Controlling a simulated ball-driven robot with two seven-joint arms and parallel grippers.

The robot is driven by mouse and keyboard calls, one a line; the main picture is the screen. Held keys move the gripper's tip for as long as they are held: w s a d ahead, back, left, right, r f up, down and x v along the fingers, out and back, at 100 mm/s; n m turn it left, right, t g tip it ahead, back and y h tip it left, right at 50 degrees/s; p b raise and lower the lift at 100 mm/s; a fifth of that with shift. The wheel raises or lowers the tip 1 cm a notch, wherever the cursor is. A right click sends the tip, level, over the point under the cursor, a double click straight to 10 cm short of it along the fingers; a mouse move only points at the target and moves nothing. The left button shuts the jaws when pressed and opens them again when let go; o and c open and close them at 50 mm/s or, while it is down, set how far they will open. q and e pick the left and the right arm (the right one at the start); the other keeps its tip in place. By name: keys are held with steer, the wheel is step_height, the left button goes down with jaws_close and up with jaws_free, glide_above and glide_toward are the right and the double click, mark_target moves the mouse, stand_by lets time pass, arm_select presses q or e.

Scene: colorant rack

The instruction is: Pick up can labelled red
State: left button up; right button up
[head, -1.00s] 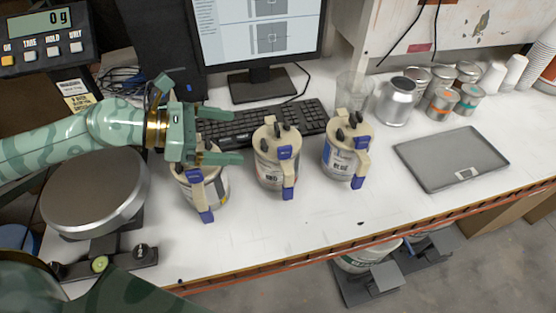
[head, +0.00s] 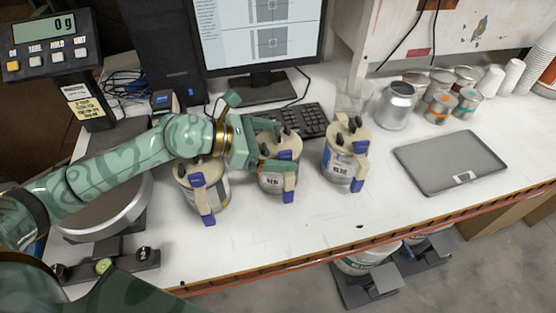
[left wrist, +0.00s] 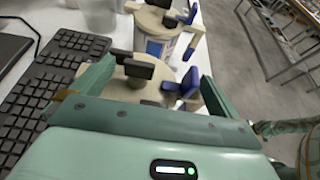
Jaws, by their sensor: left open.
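The can labelled red (head: 276,182) is the middle of three cans with beige lids and blue clips, standing upright on the white table. My left gripper (head: 272,145) is open at its top, with one finger on the far side and one on the near side of the lid. In the left wrist view the fingers (left wrist: 150,85) stand on either side of the can's lid (left wrist: 138,92). I cannot tell whether they touch it. The can labelled blue (head: 340,167) stands to the right. My right gripper is not in view.
Another lidded can (head: 207,200) stands left of the red one, partly under my left arm. A keyboard (head: 305,120) and monitor lie behind. A scale (head: 105,210) is at the left. The front table strip is clear.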

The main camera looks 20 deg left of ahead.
arm_select(q)
steer(key=c, duration=1.9)
steer(key=shift+r, duration=0.1)
